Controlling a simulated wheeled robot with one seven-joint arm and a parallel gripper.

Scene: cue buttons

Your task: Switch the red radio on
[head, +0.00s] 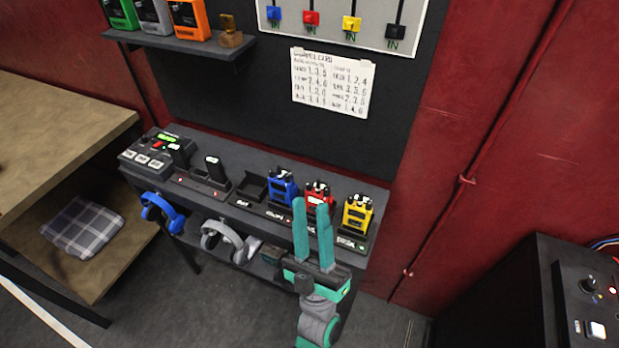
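The red radio (318,196) stands upright on the dark narrow table (232,160), between a blue radio (282,187) on its left and a yellow radio (357,213) on its right. It has dark knobs on top, and my fingers hide its lower part. My gripper (311,205) is in front of the red radio, with its two teal fingers pointing up and apart. Nothing shows between the fingers except the radio behind them. I cannot tell whether a finger touches the radio.
An empty dark cradle (251,190) and a charger with black batteries (203,180) stand left of the radios. A shelf (185,42) with colored boxes is above left. A black cabinet (500,290) stands at right.

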